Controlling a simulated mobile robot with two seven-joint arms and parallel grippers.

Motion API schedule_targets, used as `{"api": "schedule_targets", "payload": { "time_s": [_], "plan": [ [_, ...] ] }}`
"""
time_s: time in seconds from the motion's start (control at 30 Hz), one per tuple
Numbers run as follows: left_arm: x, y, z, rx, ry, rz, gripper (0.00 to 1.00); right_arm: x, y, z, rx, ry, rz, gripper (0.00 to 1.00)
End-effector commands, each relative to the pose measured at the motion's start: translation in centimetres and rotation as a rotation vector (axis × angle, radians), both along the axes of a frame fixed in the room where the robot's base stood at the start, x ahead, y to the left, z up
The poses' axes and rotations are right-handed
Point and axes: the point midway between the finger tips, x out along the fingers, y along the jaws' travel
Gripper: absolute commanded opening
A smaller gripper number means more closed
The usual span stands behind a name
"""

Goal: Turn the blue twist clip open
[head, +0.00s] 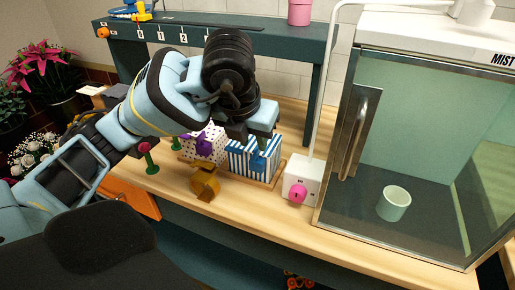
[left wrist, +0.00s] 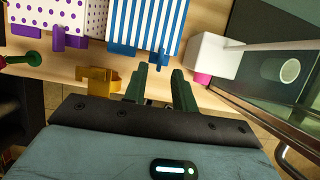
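The blue twist clip (head: 258,163) is on the front of a blue-and-white striped bag (head: 236,160). In the left wrist view the clip (left wrist: 122,49) shows as a blue bar with a tab along the bag's edge. My left gripper (head: 252,142) is over the striped bag, close to the clip. In the left wrist view its two green fingers (left wrist: 159,74) are apart with a gap between them, and the blue tab lies just beyond their tips. I cannot tell whether they touch it. My right gripper is not in view.
A polka-dot bag (head: 211,133) with a purple clip (head: 204,147) stands to the left. A gold bracket (head: 205,184) is in front. A white box (head: 302,172) with a pink knob (head: 298,194) and a glass cabinet (head: 420,110) stand to the right.

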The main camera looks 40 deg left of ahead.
Motion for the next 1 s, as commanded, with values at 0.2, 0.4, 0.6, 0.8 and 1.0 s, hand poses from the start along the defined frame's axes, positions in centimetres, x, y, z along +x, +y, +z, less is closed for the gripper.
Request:
{"api": "schedule_targets", "payload": {
  "time_s": [0.2, 0.4, 0.6, 0.8, 1.0],
  "plan": [
    [1.0, 0.3, -2.5, -0.002, 0.001, 0.001, 0.27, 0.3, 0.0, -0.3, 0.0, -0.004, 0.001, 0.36],
    [1.3, 0.4, -3.2, 0.0, -0.003, 0.0, 0.27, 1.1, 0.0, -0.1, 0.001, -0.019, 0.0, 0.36],
    [1.4, 0.4, -3.2, 0.0, -0.003, 0.0, 0.27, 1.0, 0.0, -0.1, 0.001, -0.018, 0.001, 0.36],
    [1.3, 0.3, -3.2, 0.0, -0.003, 0.0, 0.04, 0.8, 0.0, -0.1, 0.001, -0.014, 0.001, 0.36],
    [1.3, 0.3, -3.2, 0.0, -0.003, 0.0, 0.0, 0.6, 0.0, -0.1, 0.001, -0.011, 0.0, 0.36]
  ]
}}
